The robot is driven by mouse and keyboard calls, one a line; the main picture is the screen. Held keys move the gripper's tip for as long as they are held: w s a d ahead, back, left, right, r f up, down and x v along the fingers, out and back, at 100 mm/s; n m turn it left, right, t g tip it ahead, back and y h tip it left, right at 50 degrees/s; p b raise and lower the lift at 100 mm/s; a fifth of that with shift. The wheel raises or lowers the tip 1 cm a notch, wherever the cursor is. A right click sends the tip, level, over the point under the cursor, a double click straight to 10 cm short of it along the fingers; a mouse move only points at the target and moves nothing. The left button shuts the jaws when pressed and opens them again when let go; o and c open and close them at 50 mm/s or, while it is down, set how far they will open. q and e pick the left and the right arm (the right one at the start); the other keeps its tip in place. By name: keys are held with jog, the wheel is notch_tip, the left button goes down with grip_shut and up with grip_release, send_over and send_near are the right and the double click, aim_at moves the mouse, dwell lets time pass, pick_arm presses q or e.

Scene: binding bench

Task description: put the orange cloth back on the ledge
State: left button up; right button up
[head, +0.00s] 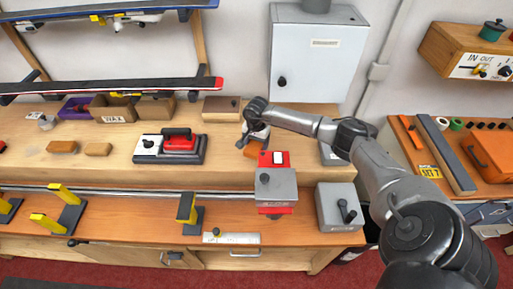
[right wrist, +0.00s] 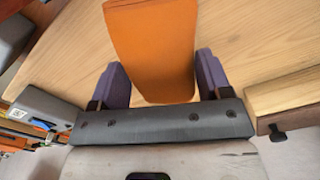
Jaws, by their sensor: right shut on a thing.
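The orange cloth (right wrist: 152,45) shows in the right wrist view as a flat orange piece between the two purple fingers of my right gripper (right wrist: 155,78). In the head view the cloth (head: 254,150) is a small orange patch below the right gripper (head: 255,139), which is shut on it. I cannot tell whether the cloth touches the wood. My left gripper is not in view.
A red and grey device (head: 275,185) stands just in front of the gripper. A black-based red iron (head: 170,147) and two brownish blocks (head: 62,147) lie left on the ledge. A wooden block (head: 221,108) sits behind. Bare ledge lies between iron and gripper.

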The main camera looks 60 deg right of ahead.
aim_at(256, 143)
jog(key=shift+f+p, duration=0.3)
jog(key=shift+f, duration=1.55)
jog(key=shift+f, duration=0.2)
jog(key=o, duration=0.9)
jog(key=shift+r, duration=0.1)
